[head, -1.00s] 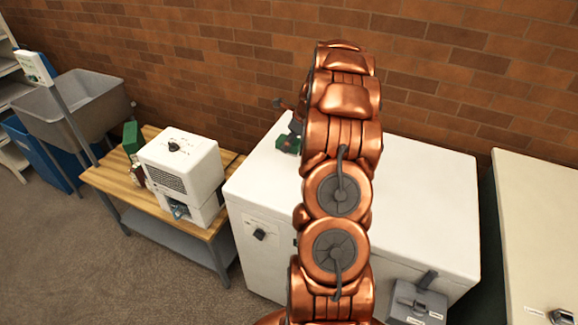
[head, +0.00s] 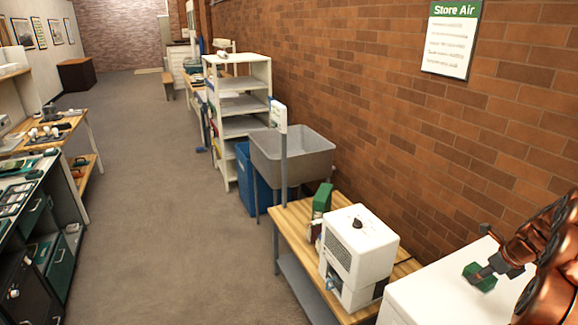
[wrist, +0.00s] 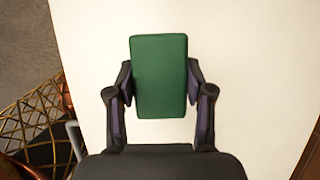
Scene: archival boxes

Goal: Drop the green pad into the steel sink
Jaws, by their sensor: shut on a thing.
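The green pad (head: 480,277) is a small dark green block, held over the white top at the lower right of the head view. My gripper (head: 484,270) is shut on it. In the wrist view the pad (wrist: 160,75) sits upright between both fingers, gripped at its sides, with the white surface behind it. Whether it touches that surface is hard to tell. The steel sink (head: 311,168) is a grey basin on legs near the middle of the head view, well left of and beyond my gripper. Its inner floor is mostly hidden.
A wooden bench (head: 292,226) with a white boxy machine (head: 352,250) and a green object (head: 322,198) stands between the white top (head: 425,297) and the sink. A post with a sign (head: 280,118) rises beside the sink. A blue bin (head: 262,185) is below. The aisle floor (head: 170,190) is clear.

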